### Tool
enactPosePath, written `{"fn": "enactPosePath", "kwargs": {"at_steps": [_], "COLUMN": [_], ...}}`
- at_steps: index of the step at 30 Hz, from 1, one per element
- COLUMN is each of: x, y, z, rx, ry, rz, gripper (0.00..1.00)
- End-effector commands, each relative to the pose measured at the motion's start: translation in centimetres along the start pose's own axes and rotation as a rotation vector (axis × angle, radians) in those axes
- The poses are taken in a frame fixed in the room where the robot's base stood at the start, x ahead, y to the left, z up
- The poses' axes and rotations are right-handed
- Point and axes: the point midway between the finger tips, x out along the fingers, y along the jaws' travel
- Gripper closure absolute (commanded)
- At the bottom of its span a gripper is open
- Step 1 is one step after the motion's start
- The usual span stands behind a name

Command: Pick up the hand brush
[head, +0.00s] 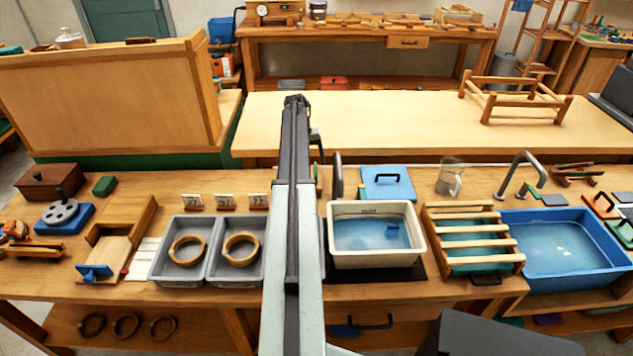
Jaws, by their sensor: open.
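I cannot pick out a hand brush with certainty. A small dark-brown object (141,40) lies on the top ledge of the upright wooden panel at the left, too small to identify. Some wooden pieces with dark parts (577,173) lie at the back right of the near bench, also unclear. My arm rises through the middle of the head view, over the near bench. My gripper is not clearly visible; the arm's far end hides what lies behind it.
The near bench (390,288) holds grey trays (179,274) with bark rings, a white water basin (418,238), a slatted rack (470,220) and a blue tub (575,284). The pale table (380,120) behind is mostly clear, with a wooden frame (515,96) at its right.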

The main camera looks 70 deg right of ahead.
Motion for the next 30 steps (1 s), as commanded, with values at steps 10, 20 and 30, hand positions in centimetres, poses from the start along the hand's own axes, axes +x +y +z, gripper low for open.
{"fn": "enactPosePath", "kwargs": {"at_steps": [10, 20, 30], "x": [2.9, 5.2, 7.9], "y": [0.1, 0.1, 0.3], "z": [0.0, 0.0, -0.1], "rx": [0.003, 0.003, 0.003], "ry": [0.0, 0.0, 0.0], "rz": [0.0, 0.0, 0.0], "gripper": [0.26, 0.26, 0.26]}}
